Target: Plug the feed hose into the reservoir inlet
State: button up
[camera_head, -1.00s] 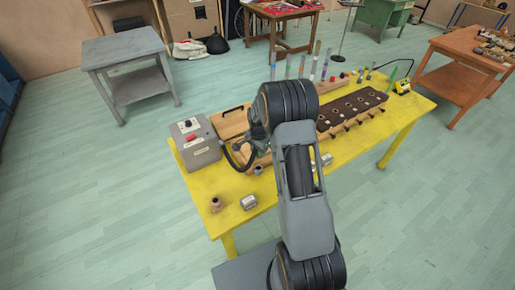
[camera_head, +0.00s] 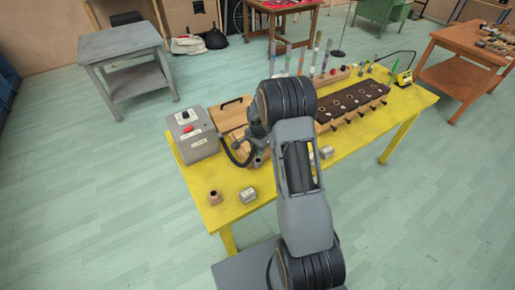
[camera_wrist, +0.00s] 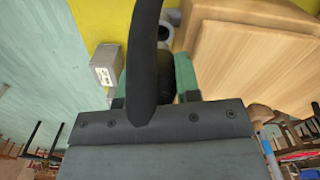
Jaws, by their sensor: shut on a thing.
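The black feed hose (camera_head: 231,156) loops from beside a grey box with a red button toward my gripper. In the wrist view the hose (camera_wrist: 145,45) passes in front of the jaws. My gripper (camera_wrist: 157,78) has green fingers and is shut on a dark part, apparently the hose's end, which the hose partly hides. A grey round fitting (camera_wrist: 167,30) with a dark opening lies just beyond the fingers; a grey cylinder (camera_head: 258,162) stands below my wrist in the head view. I cannot tell whether either is the reservoir inlet, or whether the hose end touches anything.
The grey button box (camera_head: 193,138) and a wooden case (camera_head: 229,117) stand close by on the yellow table (camera_head: 300,183). A dark strip with several holes (camera_head: 350,105) lies right.

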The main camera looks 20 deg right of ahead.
jog(key=shift+f+b, duration=0.4)
jog(key=shift+f, duration=0.4)
jog(key=shift+f+b, duration=1.65)
jog(key=shift+b, duration=0.2)
dwell(1.5)
jog(key=o, duration=1)
jog(key=shift+r, duration=0.1)
jog(key=shift+c, duration=0.2)
jog(key=shift+w+r, duration=0.1)
jog(key=shift+r, duration=0.2)
jog(key=r, duration=0.4)
jog(key=r+b, duration=0.1)
jog(key=r, duration=0.8)
jog(key=shift+s, duration=0.3)
